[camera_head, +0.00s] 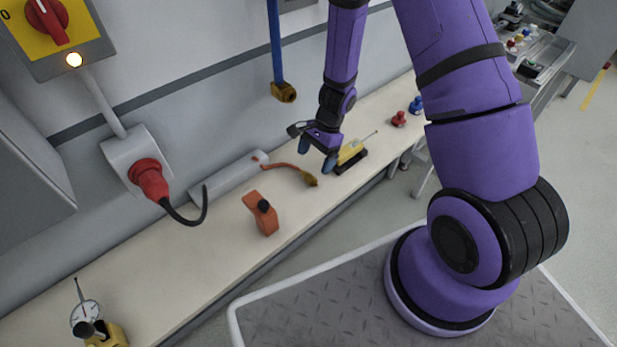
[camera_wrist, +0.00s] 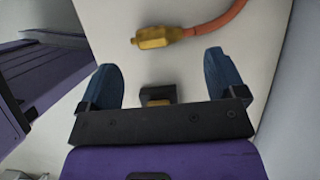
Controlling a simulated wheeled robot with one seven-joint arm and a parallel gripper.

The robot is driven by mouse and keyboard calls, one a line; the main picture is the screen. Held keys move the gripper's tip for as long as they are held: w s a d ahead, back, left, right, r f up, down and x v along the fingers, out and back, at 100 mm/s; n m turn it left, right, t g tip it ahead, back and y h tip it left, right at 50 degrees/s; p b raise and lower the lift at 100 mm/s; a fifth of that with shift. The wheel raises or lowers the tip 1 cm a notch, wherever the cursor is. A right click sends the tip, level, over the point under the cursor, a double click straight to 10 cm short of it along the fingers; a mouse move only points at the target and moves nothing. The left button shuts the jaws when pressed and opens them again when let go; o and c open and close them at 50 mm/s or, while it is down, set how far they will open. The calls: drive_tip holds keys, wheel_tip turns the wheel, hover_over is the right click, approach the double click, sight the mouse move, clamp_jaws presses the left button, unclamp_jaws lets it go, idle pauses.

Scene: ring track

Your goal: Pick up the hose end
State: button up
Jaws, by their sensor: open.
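The hose end is a brass-coloured fitting (camera_head: 311,180) on a short orange hose (camera_head: 287,167), lying on the long pale bench. In the wrist view the brass fitting (camera_wrist: 155,38) lies just beyond my fingertips, its orange hose (camera_wrist: 222,20) curving off to the upper right. My gripper (camera_head: 317,152) is above the bench near the fitting, blue fingers pointing down, apart and empty.
A yellow and black device (camera_head: 352,152) stands right beside my gripper. An orange block with a black knob (camera_head: 264,215) and a grey cylinder (camera_head: 228,178) are left of it. A blue pipe (camera_head: 277,45) with a brass end hangs on the wall. Red and blue knobs (camera_head: 399,119) stand further right.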

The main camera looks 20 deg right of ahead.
sight(309, 175)
drive_tip(key=shift+x, duration=2.8)
drive_tip(key=c, duration=1)
